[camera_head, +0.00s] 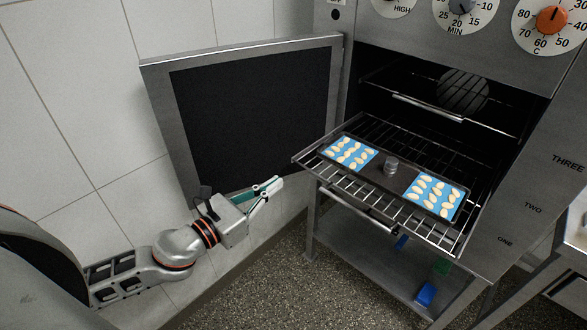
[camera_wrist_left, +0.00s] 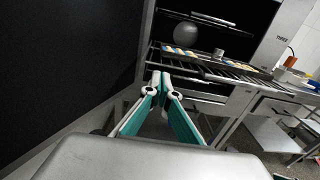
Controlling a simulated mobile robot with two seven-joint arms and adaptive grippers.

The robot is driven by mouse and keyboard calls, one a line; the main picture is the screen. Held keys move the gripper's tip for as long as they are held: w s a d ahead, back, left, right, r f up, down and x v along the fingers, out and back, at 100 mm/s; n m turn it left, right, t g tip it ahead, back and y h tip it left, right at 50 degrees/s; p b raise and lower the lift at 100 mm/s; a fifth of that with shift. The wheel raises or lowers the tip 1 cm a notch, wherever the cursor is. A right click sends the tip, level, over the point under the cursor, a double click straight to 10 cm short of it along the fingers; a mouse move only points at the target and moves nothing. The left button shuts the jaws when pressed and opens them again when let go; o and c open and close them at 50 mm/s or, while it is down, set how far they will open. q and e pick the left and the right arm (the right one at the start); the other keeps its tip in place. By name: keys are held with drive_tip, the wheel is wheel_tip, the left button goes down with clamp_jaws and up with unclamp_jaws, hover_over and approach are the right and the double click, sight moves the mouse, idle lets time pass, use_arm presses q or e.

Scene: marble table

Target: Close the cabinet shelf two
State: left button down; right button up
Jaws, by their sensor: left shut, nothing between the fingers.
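The metal cabinet (camera_head: 340,85) stands open, with its dark-panelled door (camera_head: 250,115) swung out to the left. A middle wire shelf (camera_head: 300,160), apparently shelf two, is pulled out toward me and carries a dark tray (camera_head: 376,180) with pale pieces on blue sheets and a small metal cup. The shelf also shows ahead in the left wrist view (camera_wrist_left: 215,72). My left gripper (camera_head: 278,182) is shut and empty, just left of the shelf's front left corner and in front of the door. In the wrist view its fingertips (camera_wrist_left: 161,78) point toward the shelf. My right gripper is not in view.
An upper rack (camera_head: 428,104) sits inside the cabinet. A lower rack handle (camera_head: 358,211) shows under the pulled-out shelf. Blue and green items (camera_head: 426,294) lie on the bottom stand. The speckled floor (camera_head: 265,275) in front is clear. A counter (camera_head: 560,265) stands at the right.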

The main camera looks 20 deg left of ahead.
sight(303, 165)
use_arm(q)
drive_tip(key=shift+p+x, duration=0.5)
drive_tip(key=shift+x, duration=3.3)
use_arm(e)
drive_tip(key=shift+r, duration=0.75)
use_arm(q)
drive_tip(key=shift+f, duration=0.1)
